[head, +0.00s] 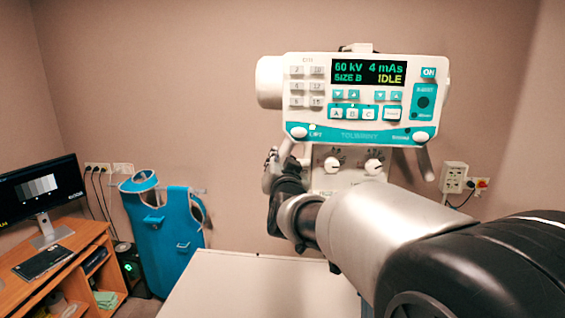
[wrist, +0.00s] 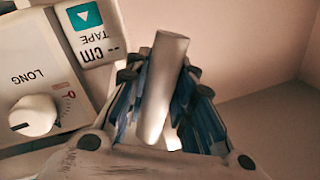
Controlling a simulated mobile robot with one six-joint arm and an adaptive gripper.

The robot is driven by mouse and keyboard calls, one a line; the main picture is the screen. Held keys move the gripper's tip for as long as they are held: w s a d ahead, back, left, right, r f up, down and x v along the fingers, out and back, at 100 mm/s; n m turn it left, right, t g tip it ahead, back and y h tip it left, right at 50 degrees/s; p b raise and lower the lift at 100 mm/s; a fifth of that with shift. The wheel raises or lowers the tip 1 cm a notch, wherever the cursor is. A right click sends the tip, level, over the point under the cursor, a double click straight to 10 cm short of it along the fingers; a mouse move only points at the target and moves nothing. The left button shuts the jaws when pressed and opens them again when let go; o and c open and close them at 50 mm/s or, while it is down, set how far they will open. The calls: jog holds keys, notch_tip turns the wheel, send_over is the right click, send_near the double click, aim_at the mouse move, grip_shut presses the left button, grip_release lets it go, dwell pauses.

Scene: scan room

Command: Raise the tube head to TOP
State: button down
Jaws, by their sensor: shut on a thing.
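The tube head (head: 355,100) is a white and teal unit with a green-lit display reading 60 kV, 4 mAs, SIZE B and IDLE. It is in the upper middle of the head view, above the white table. A grey bar handle (head: 424,163) slants down from its lower right. The matching left handle (wrist: 163,85) runs between my fingers in the wrist view. My gripper (head: 272,165) is shut on this left handle, below the head's lower left corner. Its fingers (wrist: 160,78) lie on both sides of the bar. I see no mark reading TOP.
A panel with two knobs (head: 354,165) sits under the head. The white table (head: 250,285) lies below. A blue apron (head: 165,235) stands at left, beside a desk (head: 75,245) with a monitor (head: 38,190). Wall sockets (head: 454,177) are at right. The wall above the head is clear.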

notch_tip(320, 180, up, 11)
jog(key=p, duration=0.6)
jog(key=shift+w+a+f, duration=0.1)
jog(key=shift+f, duration=0.1)
jog(key=c, duration=1.8)
grip_release()
jog(key=shift+o, duration=0.8)
